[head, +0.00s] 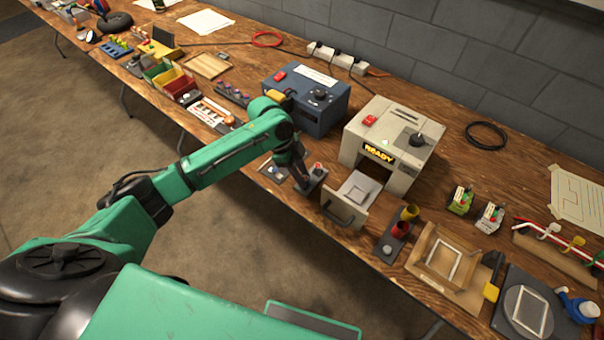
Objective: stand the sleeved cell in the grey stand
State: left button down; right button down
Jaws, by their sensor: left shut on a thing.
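My left gripper (301,178) reaches down near the front edge of the bench, left of the open drawer. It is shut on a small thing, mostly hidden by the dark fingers. A small red piece (318,168) shows right at the fingertips; it looks like part of the sleeved cell, but is too small to be sure. A dark grey block (316,185), seemingly the grey stand, is directly beside and below the fingers. I cannot tell whether the held thing is in it or above it. My right gripper is out of view.
A beige machine (397,139) reading READY stands right, its drawer (350,201) pulled out. A blue box (307,97) stands behind the gripper. A small plate with knobs (272,172) lies left. A plate with red and yellow cups (388,247) and a wooden tray (425,271) stand right.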

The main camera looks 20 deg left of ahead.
pick_arm(q)
jog(key=shift+f, duration=0.3)
dwell(0.5)
jog(key=c, duration=0.6)
grip_release()
notch_tip(320, 180, up, 7)
jog(key=p, duration=0.7)
jog(key=shift+r+p, duration=0.1)
jog(key=shift+p, duration=0.3)
